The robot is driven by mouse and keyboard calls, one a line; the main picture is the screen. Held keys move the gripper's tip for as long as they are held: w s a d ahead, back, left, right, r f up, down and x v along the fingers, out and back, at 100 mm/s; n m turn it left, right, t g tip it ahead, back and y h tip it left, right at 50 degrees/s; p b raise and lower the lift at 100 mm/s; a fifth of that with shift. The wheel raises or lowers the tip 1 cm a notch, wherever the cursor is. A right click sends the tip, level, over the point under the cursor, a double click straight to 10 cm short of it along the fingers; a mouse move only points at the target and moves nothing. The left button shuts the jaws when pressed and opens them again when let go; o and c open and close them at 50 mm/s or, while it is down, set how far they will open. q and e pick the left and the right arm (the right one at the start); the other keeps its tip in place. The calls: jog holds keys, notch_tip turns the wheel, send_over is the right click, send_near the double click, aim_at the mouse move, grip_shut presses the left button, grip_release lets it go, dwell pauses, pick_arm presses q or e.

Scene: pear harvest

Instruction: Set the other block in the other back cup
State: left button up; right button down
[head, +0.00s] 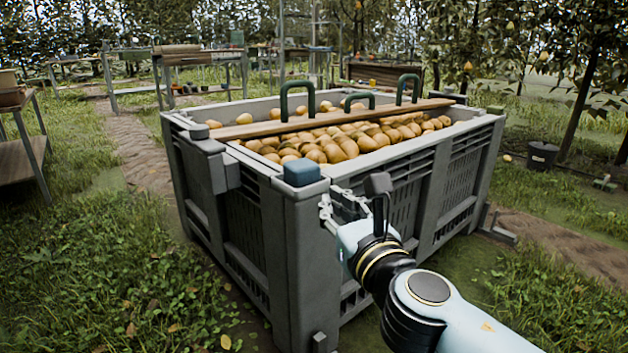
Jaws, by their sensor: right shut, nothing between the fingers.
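A blue-grey block (302,172) sits on top of the near corner of the large grey pear bin (265,225). My right gripper (333,211) is shut and empty, just right of and below that block, beside the bin's outer wall. The picture does not show clearly whether the gripper touches the bin. A small dark piece (495,109) shows at the bin's right corner; I cannot tell if it is a block or a cup. I cannot make out any cups on the far corners. My left gripper is not in view.
Many pears (340,140) fill the bin. A wooden plank (330,119) with green hoop handles (297,98) lies across it. A shelf stand (22,150) is at left, a dark bucket (542,155) at right.

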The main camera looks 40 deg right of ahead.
jog(key=m, duration=0.1)
send_near(307, 172)
jog(key=shift+g+h, duration=0.3)
jog(key=shift+h, duration=0.1)
jog(key=x, duration=0.3)
jog(key=b+x, duration=0.1)
jog(key=x, duration=0.2)
jog(key=shift+w+a, duration=0.2)
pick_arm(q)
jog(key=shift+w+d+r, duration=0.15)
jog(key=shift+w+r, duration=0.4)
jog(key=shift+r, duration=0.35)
pick_arm(e)
jog(key=shift+w+d, duration=0.15)
jog(key=shift+w, duration=0.3)
jog(key=shift+w+r, duration=0.15)
jog(key=shift+w, duration=0.05)
jog(key=shift+w+d+r+p, duration=0.15)
jog(key=shift+w+d+p, duration=0.2)
jog(key=shift+w, duration=0.25)
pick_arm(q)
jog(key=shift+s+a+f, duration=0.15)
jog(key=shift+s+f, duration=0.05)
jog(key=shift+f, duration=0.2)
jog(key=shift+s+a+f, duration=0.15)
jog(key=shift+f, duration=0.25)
pick_arm(e)
jog(key=shift+f, duration=0.2)
